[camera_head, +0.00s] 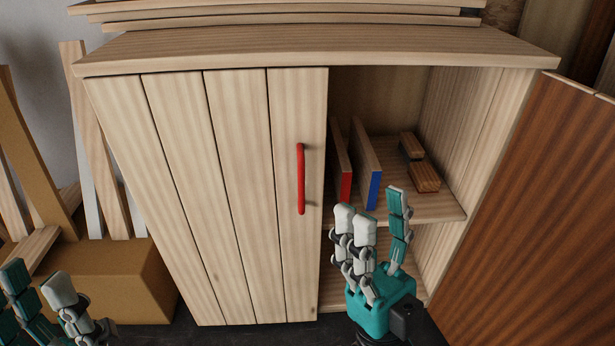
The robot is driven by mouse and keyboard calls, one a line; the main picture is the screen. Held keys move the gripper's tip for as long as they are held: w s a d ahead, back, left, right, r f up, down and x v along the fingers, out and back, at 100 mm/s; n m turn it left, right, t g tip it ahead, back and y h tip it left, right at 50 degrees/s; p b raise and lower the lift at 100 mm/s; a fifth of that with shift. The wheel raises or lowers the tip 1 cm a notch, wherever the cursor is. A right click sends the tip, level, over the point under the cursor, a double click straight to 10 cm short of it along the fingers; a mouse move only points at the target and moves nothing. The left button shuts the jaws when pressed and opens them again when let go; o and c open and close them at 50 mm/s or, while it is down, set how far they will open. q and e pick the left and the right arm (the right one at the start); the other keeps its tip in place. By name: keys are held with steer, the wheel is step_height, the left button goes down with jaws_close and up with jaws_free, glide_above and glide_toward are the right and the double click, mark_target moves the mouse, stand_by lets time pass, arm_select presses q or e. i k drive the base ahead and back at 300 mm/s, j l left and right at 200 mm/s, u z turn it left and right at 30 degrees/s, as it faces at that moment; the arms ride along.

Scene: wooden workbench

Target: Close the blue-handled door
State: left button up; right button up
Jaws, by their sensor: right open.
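The cabinet's right door (535,210) is dark brown wood and stands swung open at the right side. Its blue handle does not show in this view. The left door (235,190) is pale planks with a red handle (301,178) and is closed. My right gripper (378,208) is open and empty, in front of the cabinet's open right half, to the left of the brown door and apart from it. My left gripper (38,282) shows in the lower left corner, partly cut off, with its fingers apart and nothing between them.
Inside the cabinet, a shelf (440,208) holds a red-edged board (346,186), a blue-edged board (374,190) and small wooden blocks (425,178). Planks (290,20) lie on top of the cabinet. A cardboard box (125,275) and leaning boards (95,150) stand at the left.

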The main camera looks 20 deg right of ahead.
mark_target(534, 265)
steer(key=k+l, duration=0.6)
steer(key=k, duration=0.15)
steer(key=k+l, duration=0.65)
steer(key=l, duration=0.35)
